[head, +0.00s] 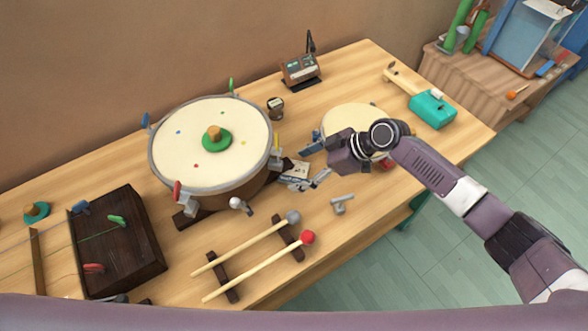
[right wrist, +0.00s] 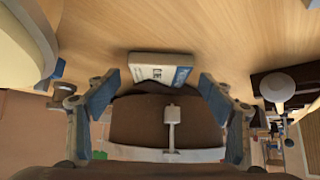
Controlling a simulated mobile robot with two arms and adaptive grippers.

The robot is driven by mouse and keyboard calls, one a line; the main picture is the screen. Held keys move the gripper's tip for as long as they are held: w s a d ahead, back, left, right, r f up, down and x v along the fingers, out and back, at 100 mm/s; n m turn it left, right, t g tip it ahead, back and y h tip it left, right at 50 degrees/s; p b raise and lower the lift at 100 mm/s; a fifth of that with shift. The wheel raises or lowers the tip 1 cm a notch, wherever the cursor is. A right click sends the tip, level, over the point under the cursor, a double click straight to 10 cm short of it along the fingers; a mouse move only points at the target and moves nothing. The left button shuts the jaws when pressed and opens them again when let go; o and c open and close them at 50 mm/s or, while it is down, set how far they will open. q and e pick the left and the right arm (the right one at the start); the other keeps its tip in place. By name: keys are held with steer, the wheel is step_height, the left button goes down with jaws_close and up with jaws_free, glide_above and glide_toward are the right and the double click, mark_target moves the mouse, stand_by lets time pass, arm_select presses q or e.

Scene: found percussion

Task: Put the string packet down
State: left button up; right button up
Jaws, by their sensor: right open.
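The string packet (head: 295,172) is a small pale packet with printed lettering. It appears to rest on the wooden table, just right of the large drum. It also shows in the right wrist view (right wrist: 160,68), beyond and between the fingertips. My right gripper (head: 312,164) is open, with one blue-padded finger to each side of the packet's near end. In the right wrist view the gripper (right wrist: 157,92) shows a gap between its fingers and the packet, with nothing held. Whether a finger touches the packet is unclear in the head view. My left gripper is not in view.
The large drum (head: 190,155) stands left of the packet. A smaller drum (head: 352,118) lies partly behind my right arm. Two mallets (head: 245,248) rest on dark supports in front, near a grey T-shaped key (head: 342,203). A dark box (head: 130,250) stands left. A teal case (head: 433,110) is at right.

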steer(key=shift+w+a+f, duration=0.1)
steer(key=shift+a+f, duration=0.15)
steer(key=shift+f, duration=0.05)
steer(key=shift+c, duration=0.6)
steer(key=c, duration=1)
steer(key=shift+r, duration=0.15)
